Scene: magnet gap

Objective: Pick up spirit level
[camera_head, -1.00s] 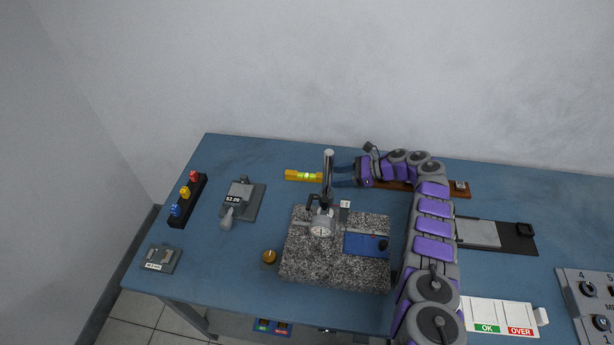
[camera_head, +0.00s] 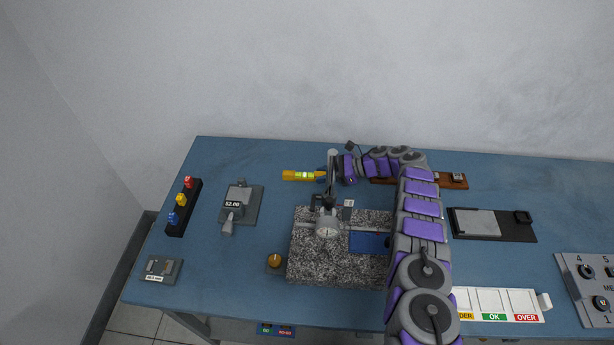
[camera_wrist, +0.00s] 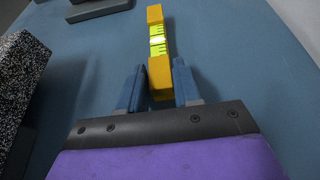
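The spirit level (camera_head: 301,175) is a yellow bar with a bright green vial, at the back of the blue table. My gripper (camera_head: 321,176) is at its right end, coming from the right. In the wrist view, the spirit level (camera_wrist: 158,44) points away from me, and its near end lies between the two blue fingers of my gripper (camera_wrist: 158,72). A narrow gap shows on the left side of the bar; the right finger is very close to it. The gripper looks open around the end. The head view partly hides the fingers behind the gauge post.
A granite block (camera_head: 310,268) with an upright post and dial gauge (camera_head: 327,228) stands just in front of my gripper. A grey scale-like device (camera_head: 240,204) and a rack of coloured pieces (camera_head: 183,206) are on the left. The table (camera_head: 262,150) behind the level is clear.

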